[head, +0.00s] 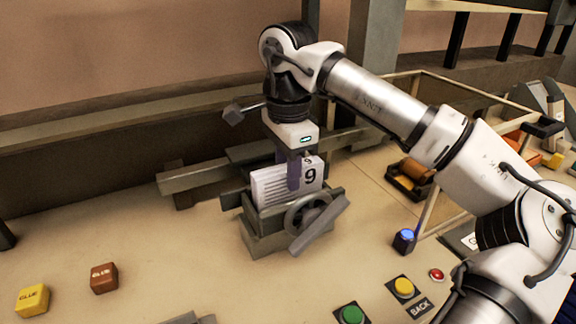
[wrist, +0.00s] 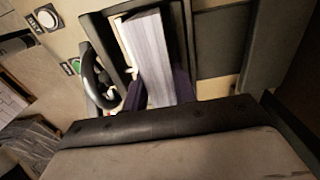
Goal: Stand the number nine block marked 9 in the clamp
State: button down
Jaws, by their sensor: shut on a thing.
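The number nine block (head: 272,187) is a white, page-striped block with a black 9 on its right end face. It stands upright in the clamp (head: 265,240), between the jaws, with its upper part showing above them. The clamp is a grey-brown vise with a round handwheel at its front. My gripper (head: 294,178) points down from above and is shut on the block near its marked end. In the wrist view the block (wrist: 147,55) runs up from between my purple fingers (wrist: 160,92) into the clamp opening. The block's lower part is hidden by the clamp.
A yellow glue block (head: 32,300) and a brown glue block (head: 104,278) lie at the left. Green (head: 351,315), yellow (head: 403,287) and red (head: 437,274) buttons and a blue-topped post (head: 404,240) are at the right. The table left of the clamp is largely clear.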

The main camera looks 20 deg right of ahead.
jog(key=shift+f, duration=0.15)
jog(key=c, duration=1.1)
grip_release()
jog(key=shift+r+b, duration=0.6)
jog(key=shift+r, duration=3.3)
